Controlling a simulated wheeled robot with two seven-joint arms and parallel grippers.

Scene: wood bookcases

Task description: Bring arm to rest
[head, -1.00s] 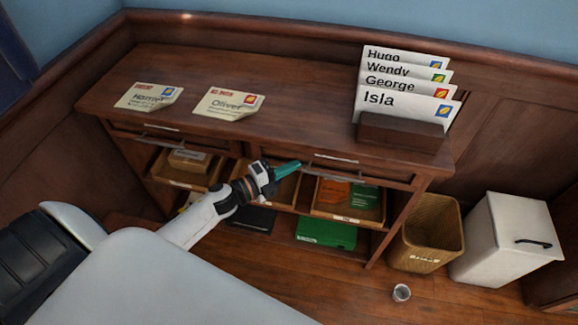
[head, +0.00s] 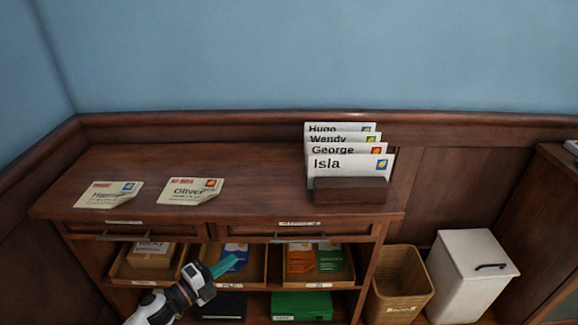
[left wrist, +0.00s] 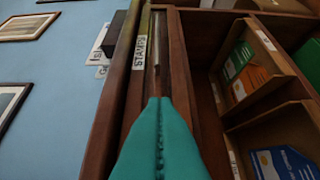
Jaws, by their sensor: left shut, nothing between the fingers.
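My left gripper (head: 222,268) is shut and empty. In the head view it is in front of the cabinet's open shelf, below the drawers, with its teal fingers pointing right and up. In the left wrist view the closed teal fingers (left wrist: 160,145) point toward the drawer front labelled STAMPS (left wrist: 141,52). I cannot tell whether the fingertips touch anything. My right gripper is not in view.
The wooden cabinet (head: 130,220) holds two envelopes (head: 109,195) (head: 191,191) and a letter rack (head: 350,196) with several named envelopes. Trays with boxes and cards sit below. A wicker bin (head: 400,285) and white bin (head: 470,275) stand at right.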

